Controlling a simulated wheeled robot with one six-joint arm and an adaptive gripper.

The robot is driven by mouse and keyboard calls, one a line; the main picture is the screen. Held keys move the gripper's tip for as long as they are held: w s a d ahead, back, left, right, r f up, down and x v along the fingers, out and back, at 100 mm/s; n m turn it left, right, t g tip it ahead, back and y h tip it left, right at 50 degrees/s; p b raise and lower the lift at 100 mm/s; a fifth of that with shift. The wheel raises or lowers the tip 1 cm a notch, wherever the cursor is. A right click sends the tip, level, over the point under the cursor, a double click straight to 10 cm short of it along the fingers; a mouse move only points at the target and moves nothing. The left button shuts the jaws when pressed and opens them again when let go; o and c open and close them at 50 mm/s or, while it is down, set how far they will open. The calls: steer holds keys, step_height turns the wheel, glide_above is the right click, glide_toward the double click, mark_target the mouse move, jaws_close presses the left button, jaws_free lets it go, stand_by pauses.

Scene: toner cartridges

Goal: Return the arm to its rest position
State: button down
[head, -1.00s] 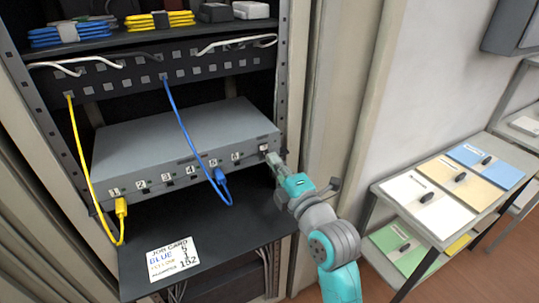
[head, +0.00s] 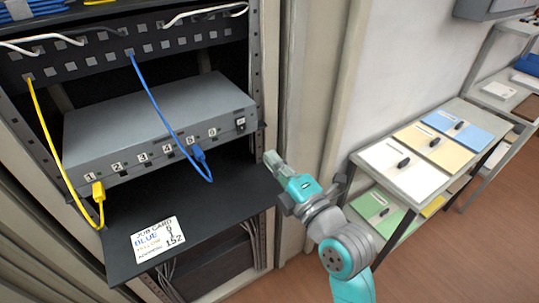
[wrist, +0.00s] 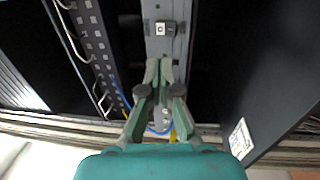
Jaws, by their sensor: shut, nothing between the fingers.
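My teal gripper (head: 271,158) shows in the head view, just right of the rack's front post, with its fingers pointing up and left toward the rack. It is shut and empty. Its closed fingertips also show in the wrist view (wrist: 159,66), below a small switch (wrist: 160,29) on the grey box's front. The grey box (head: 155,112) stands on the rack shelf, with the switch at its right end in the head view. My fingers are apart from it. A yellow cable (head: 98,191) is plugged in at port 1 and a blue cable (head: 198,153) at port 5.
A job card (head: 158,239) lies on the black pull-out shelf (head: 120,263). A patch panel (head: 90,53) with white cables is above the box. To the right, a small shelf unit (head: 402,188) holds colored folders. Brown floor (head: 470,255) is open at lower right.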

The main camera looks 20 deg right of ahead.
steer(key=s+f+m+g+h, duration=0.25)
steer(key=s+f+m, duration=0.85)
steer(key=s+f, duration=0.55)
steer(key=s+a+f+m+g, duration=0.1)
steer(key=s+m, duration=0.3)
steer(key=s, duration=0.6)
steer(key=s+a+f+m+g, duration=0.1)
steer(key=s+f+m, duration=0.3)
steer(key=s, duration=0.7)
steer(key=shift+f+m, duration=0.2)
steer(key=shift+m, duration=0.1)
steer(key=shift+w, duration=0.15)
